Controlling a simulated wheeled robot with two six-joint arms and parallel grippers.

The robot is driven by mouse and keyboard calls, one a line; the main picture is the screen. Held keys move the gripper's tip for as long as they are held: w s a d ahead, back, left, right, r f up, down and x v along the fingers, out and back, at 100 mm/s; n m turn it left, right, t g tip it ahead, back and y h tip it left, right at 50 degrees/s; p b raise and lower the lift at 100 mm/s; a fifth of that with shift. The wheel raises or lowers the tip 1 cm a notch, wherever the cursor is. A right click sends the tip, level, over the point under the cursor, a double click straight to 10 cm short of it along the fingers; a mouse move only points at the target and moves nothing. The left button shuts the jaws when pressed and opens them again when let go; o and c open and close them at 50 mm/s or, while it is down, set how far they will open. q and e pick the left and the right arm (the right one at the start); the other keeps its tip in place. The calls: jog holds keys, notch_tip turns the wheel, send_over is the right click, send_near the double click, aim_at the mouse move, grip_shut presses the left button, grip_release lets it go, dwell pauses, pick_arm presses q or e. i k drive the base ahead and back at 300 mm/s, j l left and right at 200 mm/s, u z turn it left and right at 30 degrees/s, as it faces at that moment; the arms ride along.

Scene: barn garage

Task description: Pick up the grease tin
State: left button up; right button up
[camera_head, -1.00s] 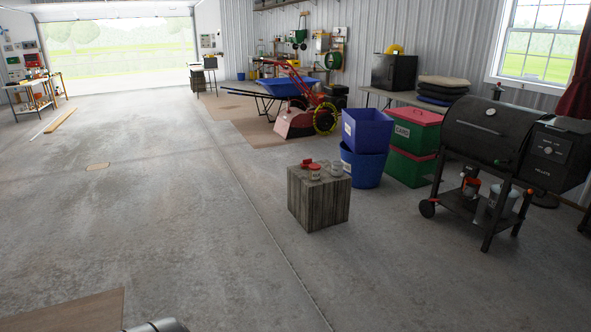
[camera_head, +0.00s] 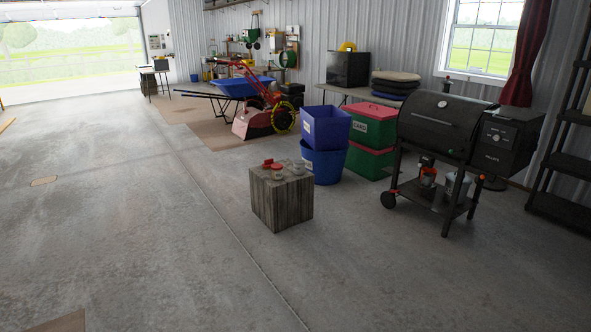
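A grey wooden block (camera_head: 283,206) stands on the concrete floor near the middle of the view. Several small items sit on its top: a pale jar with a red lid (camera_head: 277,173), a red item (camera_head: 268,163) behind it to the left, and a grey tin or jar (camera_head: 299,168) on the right. They are too small to tell which is the grease tin. Neither of my grippers shows in the view.
A blue tub (camera_head: 324,166) with a blue bin (camera_head: 326,126) on it stands just behind the block. Red-lidded green totes (camera_head: 371,125) and a black pellet grill (camera_head: 444,122) stand to the right. The floor (camera_head: 150,240) in front and left is clear.

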aim_at(298, 165)
jog(key=i+l+z, duration=0.3)
jog(key=i, duration=0.35)
jog(key=i+z, duration=0.3)
jog(key=i, duration=2.5)
